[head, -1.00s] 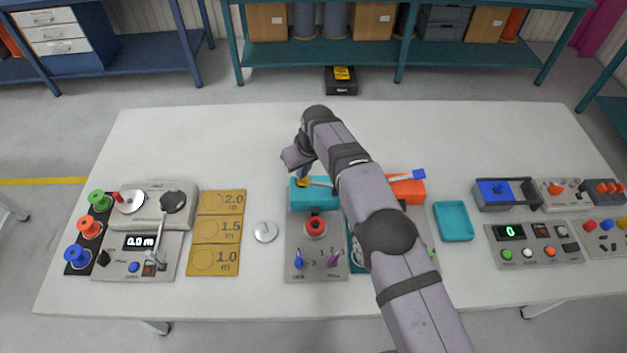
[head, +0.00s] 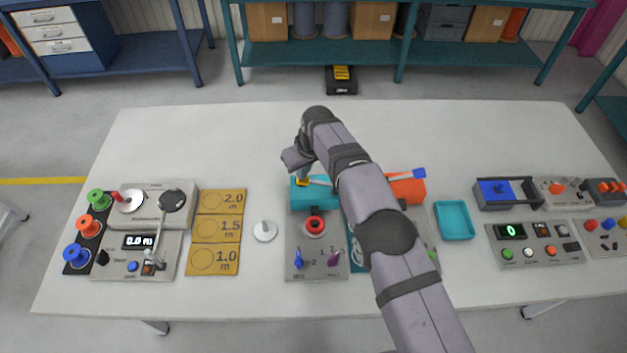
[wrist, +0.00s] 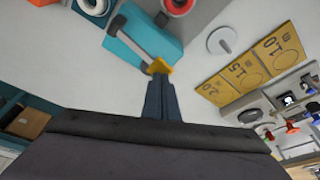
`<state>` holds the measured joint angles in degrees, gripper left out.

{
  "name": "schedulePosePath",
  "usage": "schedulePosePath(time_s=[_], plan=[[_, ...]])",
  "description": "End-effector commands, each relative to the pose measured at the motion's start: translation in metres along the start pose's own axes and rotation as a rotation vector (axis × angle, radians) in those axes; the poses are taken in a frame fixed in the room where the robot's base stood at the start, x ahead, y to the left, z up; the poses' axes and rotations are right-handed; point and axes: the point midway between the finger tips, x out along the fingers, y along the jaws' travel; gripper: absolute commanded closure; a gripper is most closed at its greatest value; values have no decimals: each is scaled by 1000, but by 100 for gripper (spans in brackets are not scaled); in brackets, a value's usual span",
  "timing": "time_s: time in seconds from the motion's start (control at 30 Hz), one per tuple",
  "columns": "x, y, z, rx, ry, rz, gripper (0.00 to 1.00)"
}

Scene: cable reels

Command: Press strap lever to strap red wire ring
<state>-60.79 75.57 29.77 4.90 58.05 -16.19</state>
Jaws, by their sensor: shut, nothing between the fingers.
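The teal strap block (head: 322,202) stands at the back of a grey panel, near the table's middle. Its pale strap lever (wrist: 127,42) lies across the block's top and ends in a yellow tip (wrist: 159,67). My gripper (head: 303,178) is shut and empty, pointing down at the yellow tip. In the wrist view its fingertips (wrist: 160,76) meet or overlap the tip; I cannot tell whether they touch. A red ring (head: 315,226) with a pale centre sits on the grey panel in front of the block; it shows partly in the wrist view (wrist: 178,5).
An orange block (head: 408,189) with a blue-tipped lever stands to the right, partly behind my arm. A teal tray (head: 454,220) lies further right. A white disc (head: 265,231) and yellow length plates (head: 216,230) lie left. The table's back is clear.

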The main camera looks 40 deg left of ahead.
Motion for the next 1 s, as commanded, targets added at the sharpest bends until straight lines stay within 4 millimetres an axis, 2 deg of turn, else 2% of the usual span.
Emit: schedulePosePath(time_s=[0.03, 0.57, 0.87, 1.0], plan=[[8, 0, 3, 0, -1, 0, 100], [54, 0, 17, 0, -1, 0, 100], [50, 0, 16, 0, -2, 0, 100], [43, 0, 14, 0, -1, 0, 100]])
